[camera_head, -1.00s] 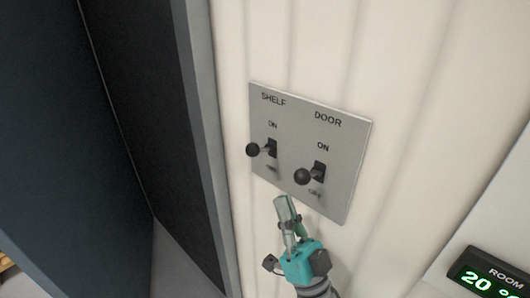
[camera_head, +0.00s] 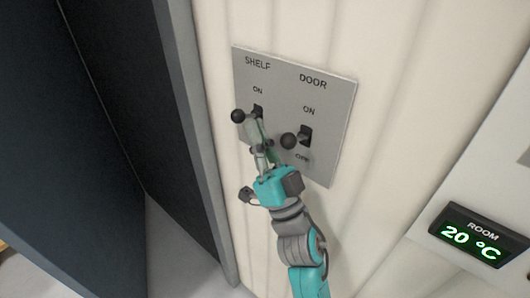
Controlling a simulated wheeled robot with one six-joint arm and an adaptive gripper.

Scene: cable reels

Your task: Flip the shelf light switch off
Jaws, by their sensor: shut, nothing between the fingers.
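A grey switch plate (camera_head: 343,100) is on the pale wall, with SHELF at left and DOOR at right. The shelf switch (camera_head: 238,116) is a toggle with a black ball end, pointing left out of its slot. Whether it sits at ON or OFF is unclear. My gripper (camera_head: 255,124) is shut and empty, its fingertips over the lower part of the shelf switch, just right of and below the ball. I cannot tell if they touch the lever. The fingers hide the shelf OFF label.
The door switch (camera_head: 289,141), a like toggle, is close to the right of my fingers. A dark cabinet or frame edge (camera_head: 200,130) stands at left. A room display reading 20 °C (camera_head: 470,235) is at lower right. The wall between is bare.

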